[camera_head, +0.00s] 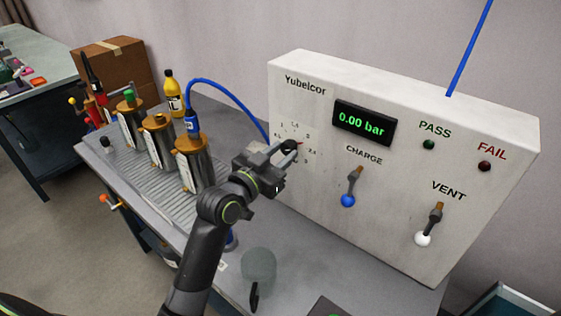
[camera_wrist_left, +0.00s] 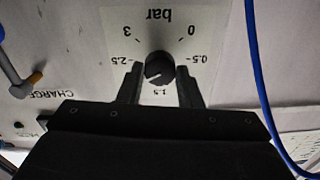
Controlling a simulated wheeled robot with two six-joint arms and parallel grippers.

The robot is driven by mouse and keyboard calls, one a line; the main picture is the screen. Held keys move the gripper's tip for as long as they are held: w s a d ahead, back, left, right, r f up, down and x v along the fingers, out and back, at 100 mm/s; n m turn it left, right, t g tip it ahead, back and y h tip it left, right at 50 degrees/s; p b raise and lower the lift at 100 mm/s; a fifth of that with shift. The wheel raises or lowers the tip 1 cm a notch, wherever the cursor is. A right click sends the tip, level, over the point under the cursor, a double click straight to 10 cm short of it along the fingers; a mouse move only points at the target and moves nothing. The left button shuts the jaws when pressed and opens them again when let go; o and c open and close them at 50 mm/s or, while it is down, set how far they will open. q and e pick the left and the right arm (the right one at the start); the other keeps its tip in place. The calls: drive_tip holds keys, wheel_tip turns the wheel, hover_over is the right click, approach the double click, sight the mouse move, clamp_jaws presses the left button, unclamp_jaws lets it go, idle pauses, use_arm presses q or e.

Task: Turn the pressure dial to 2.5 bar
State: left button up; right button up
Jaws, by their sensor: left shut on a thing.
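The pressure dial is a round black knob (camera_wrist_left: 159,66) on a white scale marked in bar, upside down in the left wrist view. A pale mark on the knob points between 1.5 and 2.5; the exact reading is unclear. My left gripper (camera_head: 287,151) is at the dial on the panel's left side and hides much of it in the head view. In the left wrist view its fingers (camera_wrist_left: 159,84) are shut on the knob, one on each side. The display (camera_head: 364,123) reads 0.00 bar. My right gripper is not in view.
The white panel (camera_head: 400,100) also carries a blue-tipped CHARGE lever (camera_head: 348,199), a white-tipped VENT lever (camera_head: 423,238) and dark PASS and FAIL lamps. Several metal cylinders stand left of my arm; a blue tube (camera_head: 230,91) arches from one toward the panel.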

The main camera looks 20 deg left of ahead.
use_arm(q)
drive_tip(key=m+b, duration=0.2)
drive_tip(key=m, duration=0.1)
drive_tip(key=shift+f+m, duration=0.3)
drive_tip(key=shift+f, duration=0.05)
drive_tip(key=shift+r+m+b, duration=0.1)
drive_tip(key=shift+m+b, duration=0.75)
drive_tip(key=shift+m, duration=0.25)
drive_tip(key=o, duration=1)
drive_tip(key=shift+r, duration=0.15)
drive_tip(key=shift+s+a, duration=0.1)
